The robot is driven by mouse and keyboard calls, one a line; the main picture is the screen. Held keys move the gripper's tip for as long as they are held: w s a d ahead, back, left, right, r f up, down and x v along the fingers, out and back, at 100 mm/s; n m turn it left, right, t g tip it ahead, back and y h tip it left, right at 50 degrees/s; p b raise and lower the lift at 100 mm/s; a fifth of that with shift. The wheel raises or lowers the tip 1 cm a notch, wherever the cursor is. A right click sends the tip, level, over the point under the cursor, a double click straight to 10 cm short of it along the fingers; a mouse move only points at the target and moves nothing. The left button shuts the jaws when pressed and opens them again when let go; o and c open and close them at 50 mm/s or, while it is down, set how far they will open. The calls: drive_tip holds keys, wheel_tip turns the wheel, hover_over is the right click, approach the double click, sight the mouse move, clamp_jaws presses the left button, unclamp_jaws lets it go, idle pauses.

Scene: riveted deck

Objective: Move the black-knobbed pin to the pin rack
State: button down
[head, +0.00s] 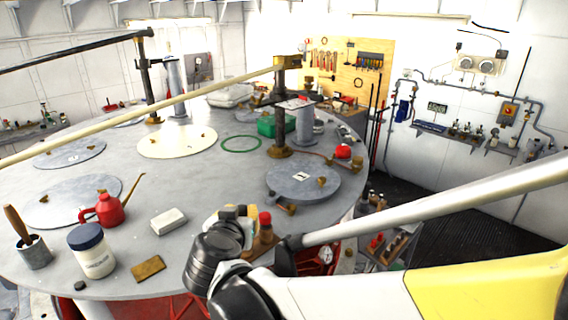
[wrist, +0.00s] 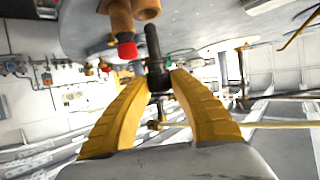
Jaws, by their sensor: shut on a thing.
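My gripper (wrist: 158,80) is shut on the black-knobbed pin (wrist: 154,48), a dark upright shape between its yellow fingertips in the wrist view. In the head view my gripper (head: 236,214) is over the near edge of the round grey table, and the pin is hidden there. Beside it stands a brown holder with a red knob (head: 265,218). The wrist view shows this red knob (wrist: 127,50) on one of two brown tubes (wrist: 120,16), close to the held pin. I cannot tell whether these tubes are the pin rack, or whether the pin touches them.
The round grey table (head: 200,190) carries a red oil can (head: 108,210), a white jar with blue lid (head: 92,252), a brush pot (head: 34,252), a pale block (head: 169,220) and a grey disc (head: 303,182). A long pale bar (head: 150,108) crosses above the table.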

drive_tip(key=shift+f, duration=0.3)
drive_tip(key=shift+f+b, duration=2.65)
drive_tip(key=shift+b, duration=0.15)
idle(1.0)
drive_tip(key=c, duration=1.2)
unclamp_jaws()
drive_tip(key=shift+o, duration=0.2)
